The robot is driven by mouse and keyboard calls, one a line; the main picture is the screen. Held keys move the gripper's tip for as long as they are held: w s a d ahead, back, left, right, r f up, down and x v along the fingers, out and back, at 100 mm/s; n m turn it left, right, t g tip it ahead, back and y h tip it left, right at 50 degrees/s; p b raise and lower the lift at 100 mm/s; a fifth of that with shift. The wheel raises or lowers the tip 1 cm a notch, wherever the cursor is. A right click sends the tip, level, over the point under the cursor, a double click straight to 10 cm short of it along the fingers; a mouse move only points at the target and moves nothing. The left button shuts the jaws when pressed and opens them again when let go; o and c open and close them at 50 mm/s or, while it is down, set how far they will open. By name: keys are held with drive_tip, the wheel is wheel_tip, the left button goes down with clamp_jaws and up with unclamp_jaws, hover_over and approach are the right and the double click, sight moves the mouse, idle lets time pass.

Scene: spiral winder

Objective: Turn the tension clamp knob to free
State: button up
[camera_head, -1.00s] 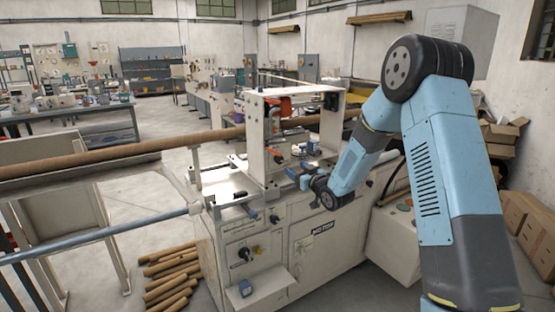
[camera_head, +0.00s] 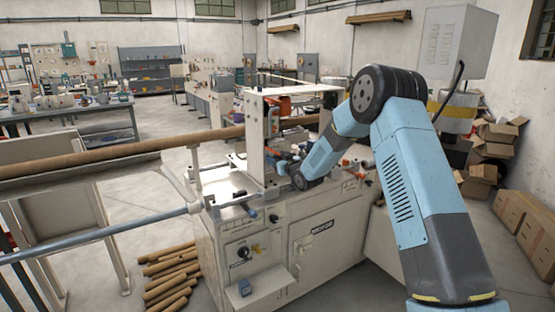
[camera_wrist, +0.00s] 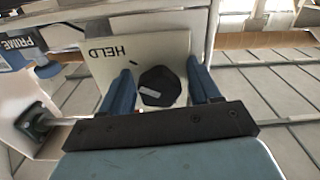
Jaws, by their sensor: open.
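The tension clamp knob (camera_wrist: 158,87) is black and faceted, with a pale line on its face. It sits in front of a white plate (camera_wrist: 165,45) marked HELD, the lettering upside down in the wrist view. My gripper (camera_wrist: 161,72) is open, with one blue finger on each side of the knob. Small gaps seem to show between the fingers and the knob; I cannot tell whether either touches. In the head view my gripper (camera_head: 279,165) is at the winder's upright frame, and my wrist hides the knob there.
The white winder (camera_head: 300,235) stands below my gripper, with other knobs on its front. A long brown tube (camera_head: 120,152) runs in from the left. A label reading PRIME (camera_wrist: 22,42) shows in the wrist view. Cartons (camera_head: 525,220) lie at the right.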

drive_tip(key=shift+c, duration=0.4)
drive_tip(key=shift+w, duration=0.1)
drive_tip(key=c, duration=1)
drive_tip(key=shift+o, duration=0.2)
